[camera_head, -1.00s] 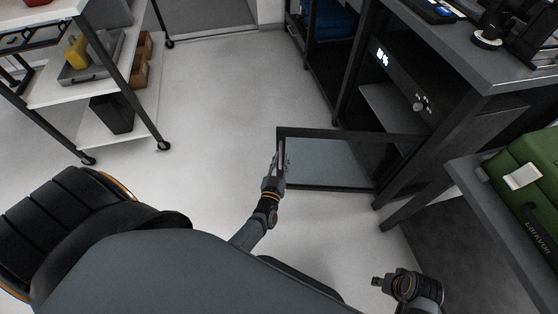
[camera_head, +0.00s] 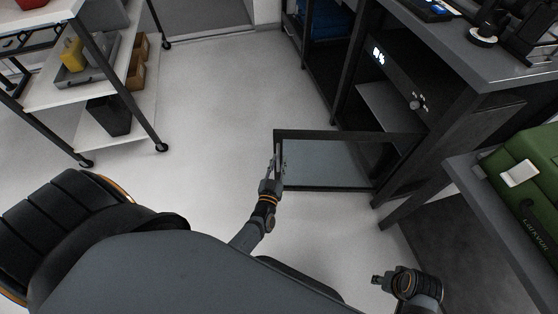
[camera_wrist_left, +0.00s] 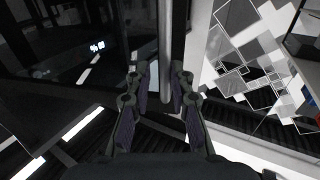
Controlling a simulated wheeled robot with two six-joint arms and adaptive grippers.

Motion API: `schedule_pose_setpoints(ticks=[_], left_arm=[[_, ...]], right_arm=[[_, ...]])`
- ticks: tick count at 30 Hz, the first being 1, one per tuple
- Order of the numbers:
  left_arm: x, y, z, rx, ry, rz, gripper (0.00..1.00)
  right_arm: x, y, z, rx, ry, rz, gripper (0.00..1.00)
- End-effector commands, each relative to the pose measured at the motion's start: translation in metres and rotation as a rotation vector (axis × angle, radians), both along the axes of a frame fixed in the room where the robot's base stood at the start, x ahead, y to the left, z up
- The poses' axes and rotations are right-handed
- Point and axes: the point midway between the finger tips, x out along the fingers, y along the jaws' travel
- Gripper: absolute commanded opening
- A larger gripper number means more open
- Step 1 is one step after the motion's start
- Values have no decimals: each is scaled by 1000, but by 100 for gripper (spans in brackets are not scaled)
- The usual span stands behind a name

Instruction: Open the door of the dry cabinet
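The dry cabinet (camera_head: 400,92) is a dark unit under the workbench, with a lit display. Its glass door (camera_head: 325,134) stands swung wide open, out over the floor. The door's vertical bar handle (camera_wrist_left: 165,50) shows in the left wrist view. My left gripper (camera_head: 275,163) is at the door's free edge, beside the handle. In the left wrist view its fingers (camera_wrist_left: 160,90) are apart, with the bar between them and a gap showing, so it looks open. My right gripper (camera_head: 377,281) is low at the right, away from the door; its fingers are too small to judge.
A wheeled shelf cart (camera_head: 115,85) with boxes stands at the upper left. A grey table (camera_head: 465,170) bearing a green case (camera_head: 535,175) is at the right. The floor (camera_head: 220,110) left of the door is clear.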

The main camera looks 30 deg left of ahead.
Motion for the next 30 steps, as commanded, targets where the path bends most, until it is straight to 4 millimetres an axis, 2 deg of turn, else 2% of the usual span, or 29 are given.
schedule_pose_setpoints(ticks=[9,13,18,30], left_arm=[[-74,-17,-2,-2,5,2,20],[-95,-22,-1,-2,3,1,20],[-107,-24,0,-2,1,1,20],[-107,-25,0,-1,1,1,20]], right_arm=[[-1,1,-1,2,1,-2,40],[-1,1,-1,2,2,-2,40],[-1,1,-1,2,2,-2,40],[-2,1,-1,2,2,-2,40]])
